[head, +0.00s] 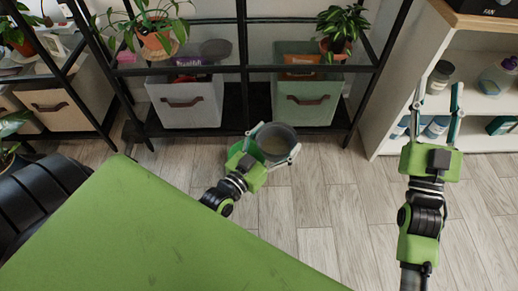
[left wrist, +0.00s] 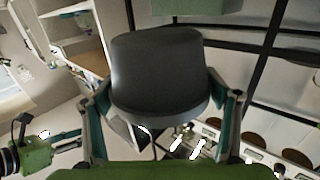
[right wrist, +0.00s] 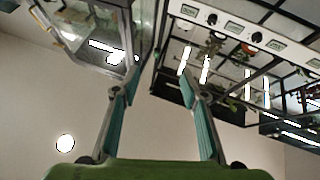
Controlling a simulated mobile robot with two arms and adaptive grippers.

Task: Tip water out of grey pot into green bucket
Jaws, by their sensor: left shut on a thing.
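My left gripper (head: 271,146) is shut on the grey pot (head: 278,137), with a finger on either side. In the head view I look down into its open top, above the floor in front of the shelf. The grey pot (left wrist: 157,70) fills the middle of the left wrist view between the fingers, looking roughly upright. Green (head: 256,151) shows between the pot and my gripper's palm; I cannot tell whether it is the green bucket, which is otherwise hidden. Whether there is water is unclear. My right gripper (head: 436,103) is open and empty, off to the right.
A black shelf rack holds a white bin (head: 187,100), a pale green bin (head: 307,101) and potted plants. A white shelf unit with jars (head: 439,77) stands at right. A green tabletop (head: 150,225) fills the lower left. The wooden floor (head: 325,200) between is clear.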

